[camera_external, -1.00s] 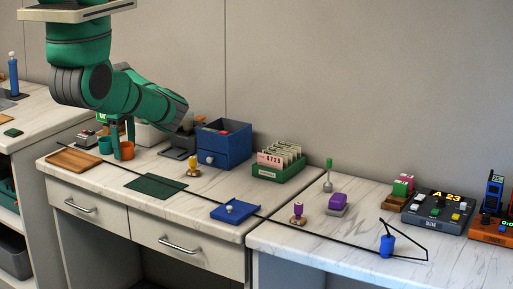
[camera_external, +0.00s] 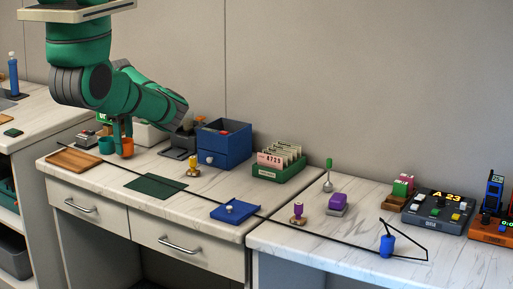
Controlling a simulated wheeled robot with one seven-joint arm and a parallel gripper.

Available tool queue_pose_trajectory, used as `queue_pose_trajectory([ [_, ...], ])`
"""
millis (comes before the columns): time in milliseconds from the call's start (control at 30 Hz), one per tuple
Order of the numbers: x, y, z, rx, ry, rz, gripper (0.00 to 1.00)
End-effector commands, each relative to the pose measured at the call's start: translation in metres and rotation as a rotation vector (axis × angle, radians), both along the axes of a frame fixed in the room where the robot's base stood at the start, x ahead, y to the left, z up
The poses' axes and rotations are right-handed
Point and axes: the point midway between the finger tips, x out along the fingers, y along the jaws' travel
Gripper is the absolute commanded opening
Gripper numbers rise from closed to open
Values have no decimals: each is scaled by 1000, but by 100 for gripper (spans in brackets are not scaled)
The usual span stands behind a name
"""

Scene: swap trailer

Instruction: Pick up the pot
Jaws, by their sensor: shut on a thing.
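An orange pot (camera_external: 125,152) stands on the marble-topped counter at the left. My gripper (camera_external: 122,138) reaches down from above, with its green fingers shut on the pot at its upper part. The fingers hide part of the rim. The pot appears to be on the counter; I see no clear gap beneath it. A teal pot (camera_external: 106,145) stands close beside it on the left, apart from my grip as far as I can tell.
A grey device (camera_external: 178,152) and a blue drawer box (camera_external: 224,148) stand to the right. A green mat (camera_external: 156,184) and blue tray (camera_external: 235,210) lie nearer the front. A thin black cord crosses the counter.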

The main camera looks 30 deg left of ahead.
Motion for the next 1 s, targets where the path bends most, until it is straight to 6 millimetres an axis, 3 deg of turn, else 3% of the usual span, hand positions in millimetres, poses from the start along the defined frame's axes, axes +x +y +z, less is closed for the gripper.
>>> queue_pose_trajectory([
  [100, 0, 1, 19, 3, -2, 2, 25],
  [433, -45, -31, 81, 5, -2, 3, 25],
  [800, -99, -70, 109, 0, -4, 2, 25],
  [1000, -112, -78, 115, 0, -2, 1, 25],
])
